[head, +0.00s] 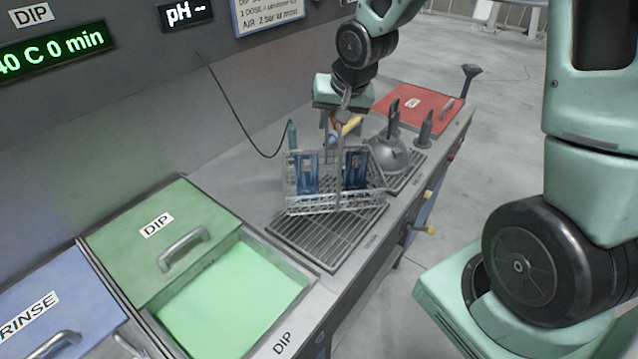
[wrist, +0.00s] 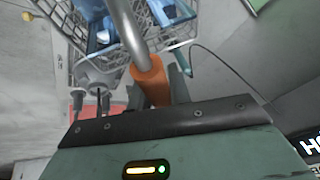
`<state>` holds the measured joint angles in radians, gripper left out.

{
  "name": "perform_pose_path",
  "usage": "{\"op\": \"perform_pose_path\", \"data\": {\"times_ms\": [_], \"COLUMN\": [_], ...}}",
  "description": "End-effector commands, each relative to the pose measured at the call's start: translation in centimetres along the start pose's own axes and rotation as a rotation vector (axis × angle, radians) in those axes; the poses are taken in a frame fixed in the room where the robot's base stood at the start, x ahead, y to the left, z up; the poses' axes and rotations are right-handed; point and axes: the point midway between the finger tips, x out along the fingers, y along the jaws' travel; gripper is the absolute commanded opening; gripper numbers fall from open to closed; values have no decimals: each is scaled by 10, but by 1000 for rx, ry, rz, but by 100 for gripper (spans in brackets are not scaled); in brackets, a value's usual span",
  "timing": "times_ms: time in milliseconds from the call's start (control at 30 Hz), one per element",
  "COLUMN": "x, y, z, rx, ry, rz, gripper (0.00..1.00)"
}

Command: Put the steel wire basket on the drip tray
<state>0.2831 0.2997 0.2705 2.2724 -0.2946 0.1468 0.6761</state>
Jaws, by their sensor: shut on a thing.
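The steel wire basket (head: 327,201) holds blue parts and hangs upright from its tall handle. My gripper (head: 338,118) is above it, shut on the handle. In the wrist view, the handle's orange sleeve (wrist: 150,82) runs between the fingers of my gripper (wrist: 165,90), and the basket's wire mesh (wrist: 75,18) shows beyond it. The slatted drip tray (head: 322,246) lies in the bench top below the basket. The basket covers the tray's back part in the head view. I cannot tell whether its bottom touches the tray.
The open DIP tank (head: 235,295) with green liquid is left of the tray, its green lid (head: 158,240) behind. A grey funnel-shaped thing (head: 392,158) stands close right of the basket. A red lid (head: 412,105) lies farther back. A thin dark cable (head: 240,130) hangs behind.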

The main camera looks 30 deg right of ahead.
Motion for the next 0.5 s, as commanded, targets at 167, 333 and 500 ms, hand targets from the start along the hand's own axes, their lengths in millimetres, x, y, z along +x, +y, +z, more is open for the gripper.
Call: {"op": "perform_pose_path", "data": {"times_ms": [167, 333, 500], "x": [26, 44, 53], "y": [5, 8, 11], "z": [12, 19, 22], "rx": [-4, -3, -1], "ry": [-4, -1, -1], "rz": [1, 0, -1], "gripper": [0, 0, 0]}}
